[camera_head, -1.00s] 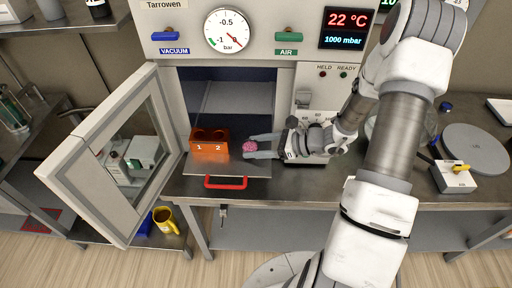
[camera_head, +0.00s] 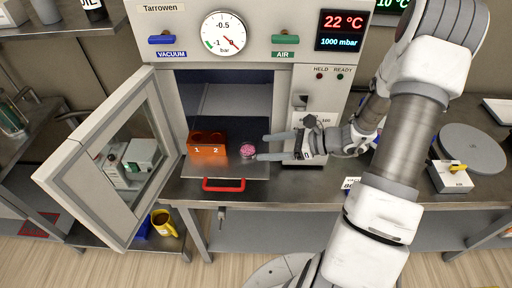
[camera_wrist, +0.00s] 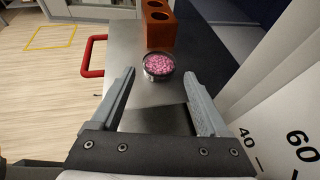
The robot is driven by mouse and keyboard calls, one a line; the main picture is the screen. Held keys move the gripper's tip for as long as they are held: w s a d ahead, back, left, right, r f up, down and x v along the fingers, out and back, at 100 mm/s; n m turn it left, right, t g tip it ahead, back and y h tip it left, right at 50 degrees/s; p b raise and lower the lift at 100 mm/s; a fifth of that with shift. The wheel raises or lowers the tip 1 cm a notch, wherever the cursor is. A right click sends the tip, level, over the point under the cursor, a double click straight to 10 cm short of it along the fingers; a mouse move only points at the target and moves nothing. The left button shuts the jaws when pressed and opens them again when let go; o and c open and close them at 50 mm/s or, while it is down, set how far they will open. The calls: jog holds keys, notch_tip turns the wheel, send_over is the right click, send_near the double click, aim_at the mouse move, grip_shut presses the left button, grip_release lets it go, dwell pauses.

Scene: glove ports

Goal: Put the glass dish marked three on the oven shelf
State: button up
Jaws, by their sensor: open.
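A small round glass dish (camera_head: 247,151) full of pink grains stands upright on the grey pull-out shelf (camera_head: 232,170) at the oven's open mouth. It also shows in the wrist view (camera_wrist: 158,66). No number is readable on it. An orange block (camera_head: 207,144) with holes, marked 1 and 2, stands just left of the dish on the shelf. My gripper (camera_head: 262,148) is open and empty, just right of the dish. Its fingers point at the dish, which lies just beyond the fingertips and appears apart from them.
The oven door (camera_head: 107,156) hangs open at the left. A red handle (camera_head: 224,185) runs along the shelf's front. A white control panel (camera_head: 316,120) rises behind my gripper. A round grey plate (camera_head: 474,150) and a yellow-knobbed box (camera_head: 451,177) stand at the right.

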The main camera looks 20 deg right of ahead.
jog(key=v, duration=0.6)
jog(key=shift+s+d+r, duration=0.15)
jog(key=shift+s+d, duration=0.05)
jog(key=shift+d, duration=0.1)
